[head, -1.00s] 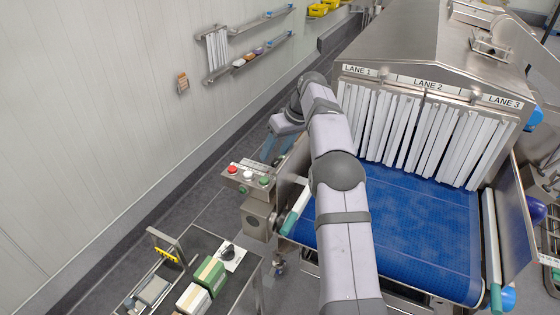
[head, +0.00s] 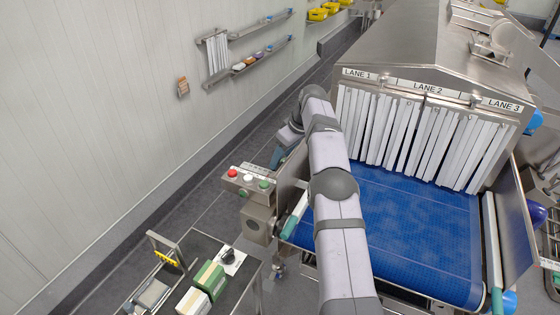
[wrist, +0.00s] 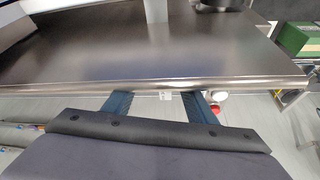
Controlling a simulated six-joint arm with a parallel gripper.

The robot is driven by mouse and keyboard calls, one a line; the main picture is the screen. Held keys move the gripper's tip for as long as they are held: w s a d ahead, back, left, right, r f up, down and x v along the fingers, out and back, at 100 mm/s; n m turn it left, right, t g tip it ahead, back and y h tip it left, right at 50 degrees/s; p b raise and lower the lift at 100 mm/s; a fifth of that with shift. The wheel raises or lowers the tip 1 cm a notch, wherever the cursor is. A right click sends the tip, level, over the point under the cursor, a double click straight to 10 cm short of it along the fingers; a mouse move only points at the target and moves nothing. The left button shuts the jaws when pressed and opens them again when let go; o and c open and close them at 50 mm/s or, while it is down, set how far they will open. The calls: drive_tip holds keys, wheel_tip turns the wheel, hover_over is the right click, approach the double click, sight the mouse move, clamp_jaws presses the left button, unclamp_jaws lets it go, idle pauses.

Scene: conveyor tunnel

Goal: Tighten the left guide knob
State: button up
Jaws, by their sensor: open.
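My gripper shows in the wrist view (wrist: 158,95) as two dark teal fingers, spread apart with nothing between them. Its fingertips are by the lower edge of a broad steel panel (wrist: 150,60). In the head view the gripper is mostly hidden behind my arm's wrist, left of the conveyor, with a bit of teal finger showing. The left guide rail (head: 294,215), pale with a green end, lies along the left side of the blue belt (head: 410,225). I cannot make out the left guide knob in either view; the steel side panel and my arm cover that area.
A control box (head: 248,180) with red, white and green buttons stands left of the conveyor. A cart (head: 215,245) with boxes and a dark dial is at the front left. Strip curtains (head: 400,125) close the tunnel. Blue knobs (head: 537,210) are on the right side.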

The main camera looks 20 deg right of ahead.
sight(280, 166)
drive_tip(key=shift+p+x, duration=0.5)
drive_tip(key=shift+x, duration=1.15)
drive_tip(key=shift+c, duration=0.5)
drive_tip(key=c, duration=0.9)
drive_tip(key=shift+c, duration=0.2)
